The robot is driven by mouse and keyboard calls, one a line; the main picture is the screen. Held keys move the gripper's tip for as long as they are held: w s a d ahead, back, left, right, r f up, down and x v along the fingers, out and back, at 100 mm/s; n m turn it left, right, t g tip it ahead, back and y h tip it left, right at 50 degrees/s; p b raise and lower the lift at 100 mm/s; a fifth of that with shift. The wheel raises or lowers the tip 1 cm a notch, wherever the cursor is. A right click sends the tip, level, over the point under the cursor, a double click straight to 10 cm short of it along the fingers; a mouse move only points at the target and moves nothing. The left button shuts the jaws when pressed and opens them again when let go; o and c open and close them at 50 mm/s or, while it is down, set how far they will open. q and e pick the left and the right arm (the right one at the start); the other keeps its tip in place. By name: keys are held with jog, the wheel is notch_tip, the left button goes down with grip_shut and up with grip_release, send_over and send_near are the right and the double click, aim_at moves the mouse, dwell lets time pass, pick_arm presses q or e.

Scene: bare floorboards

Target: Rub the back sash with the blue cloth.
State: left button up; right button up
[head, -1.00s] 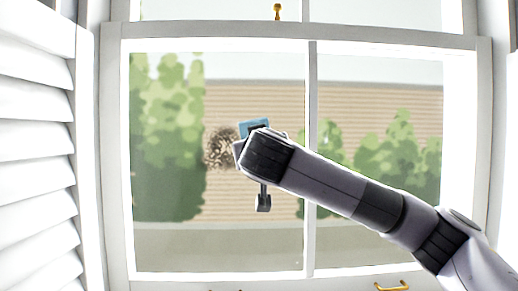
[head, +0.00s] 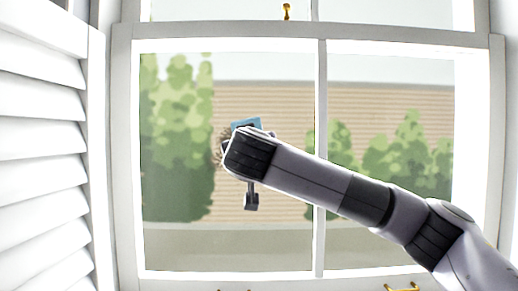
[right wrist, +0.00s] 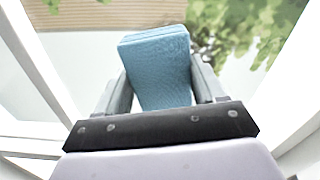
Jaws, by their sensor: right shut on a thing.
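A white window sash (head: 320,180) with two panes and a middle bar fills most of the head view; whether it is the back sash I cannot tell. A brown speckled smudge (head: 218,150) shows on the left pane, mostly hidden behind my right gripper. My right gripper (head: 246,130) is in front of this pane, shut on the blue cloth (head: 246,123). The right wrist view shows the cloth (right wrist: 158,65) as a folded pad between the two fingers, facing the window. Whether it touches the glass is unclear. My left gripper is out of view.
White louvred shutters (head: 45,150) stand close on the left. A brass catch (head: 287,11) sits on the top rail, with another sash above it. Brass pulls (head: 402,288) are at the bottom edge. The right pane is crossed by my right arm.

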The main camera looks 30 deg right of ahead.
aim_at(203, 147)
jog(key=shift+w+a+p, duration=0.25)
jog(key=shift+w+a, duration=0.4)
jog(key=shift+a, duration=0.35)
jog(key=shift+w+a+p, duration=0.25)
jog(key=shift+w+a, duration=0.45)
jog(key=shift+a, duration=0.3)
jog(key=shift+w+a+p, duration=0.25)
jog(key=shift+w+a, duration=0.4)
jog(key=shift+a, duration=0.35)
jog(key=shift+w+a+r+p, duration=0.1)
jog(key=shift+w+a+p, duration=0.4)
jog(key=shift+a, duration=0.25)
jog(key=shift+w+a+p, duration=0.4)
jog(key=shift+w+a, duration=0.1)
jog(key=shift+a, duration=0.25)
